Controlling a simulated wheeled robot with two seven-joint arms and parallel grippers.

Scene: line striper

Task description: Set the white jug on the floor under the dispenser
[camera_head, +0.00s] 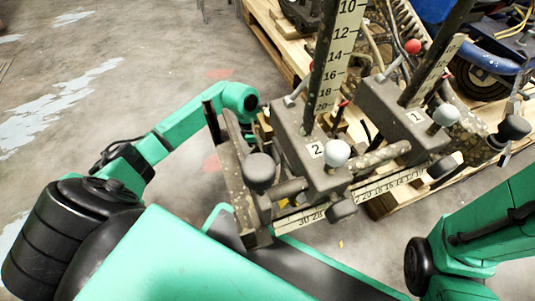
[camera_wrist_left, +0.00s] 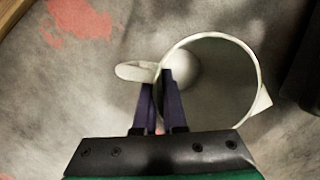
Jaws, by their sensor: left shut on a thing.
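The white jug (camera_wrist_left: 262,98) is seen from above in the left wrist view, its round mouth open and its spout at the right. Its handle (camera_wrist_left: 137,71) points left. My left gripper (camera_wrist_left: 160,78) is shut on the jug at the handle side, one finger over the mouth. I cannot tell whether the jug touches the floor. In the head view my left arm reaches down behind the line striper (camera_head: 312,152), which hides the gripper and jug. I cannot tell which part of the striper is the dispenser. My right gripper is out of view.
The striper's numbered upright scales (camera_head: 336,55) and levers with knobs stand close beside my left arm. A wooden pallet (camera_head: 275,42) with machinery is behind. Concrete floor (camera_head: 150,50) is clear at the left; a reddish floor patch (camera_wrist_left: 80,18) shows near the jug.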

